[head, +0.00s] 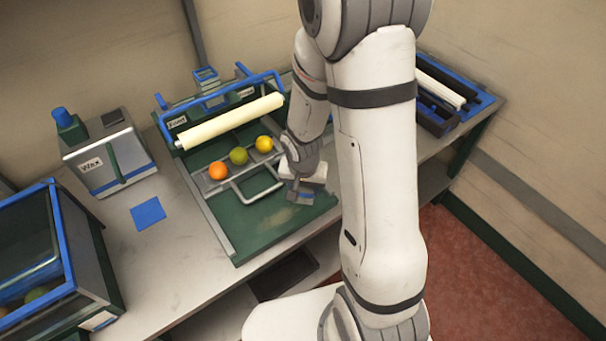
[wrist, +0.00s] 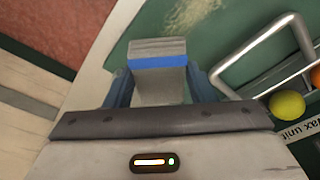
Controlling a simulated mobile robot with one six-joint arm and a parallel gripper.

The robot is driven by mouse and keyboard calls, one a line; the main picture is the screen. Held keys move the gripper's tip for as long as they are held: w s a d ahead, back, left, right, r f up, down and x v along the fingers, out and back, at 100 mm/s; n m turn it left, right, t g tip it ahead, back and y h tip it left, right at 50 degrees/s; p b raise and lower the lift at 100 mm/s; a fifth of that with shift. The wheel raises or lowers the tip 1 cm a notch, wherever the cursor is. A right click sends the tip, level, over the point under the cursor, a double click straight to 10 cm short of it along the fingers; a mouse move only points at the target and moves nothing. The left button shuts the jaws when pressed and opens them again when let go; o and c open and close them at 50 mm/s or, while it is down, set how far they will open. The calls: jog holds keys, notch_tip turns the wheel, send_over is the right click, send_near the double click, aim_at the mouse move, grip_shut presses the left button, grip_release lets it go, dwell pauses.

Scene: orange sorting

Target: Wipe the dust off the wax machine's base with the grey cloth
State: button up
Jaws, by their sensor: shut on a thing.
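The wax machine's green base (head: 262,230) lies on the bench, with a white roller (head: 232,120) across its far end. My gripper (head: 301,190) is over the right front part of the base. It is shut on the grey cloth (wrist: 158,85), a folded block with a blue stripe. I cannot tell whether the cloth touches the base.
An orange (head: 217,170), a green fruit (head: 238,156) and a yellow fruit (head: 264,144) sit on the metal rails, near a metal loop (head: 256,190). Left are the wax container (head: 105,160), a blue square (head: 148,213) and a blue-edged bin (head: 85,250). A tray (head: 478,95) stands at right.

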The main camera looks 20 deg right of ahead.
jog(key=shift+r+p, duration=0.8)
jog(key=shift+r, duration=0.75)
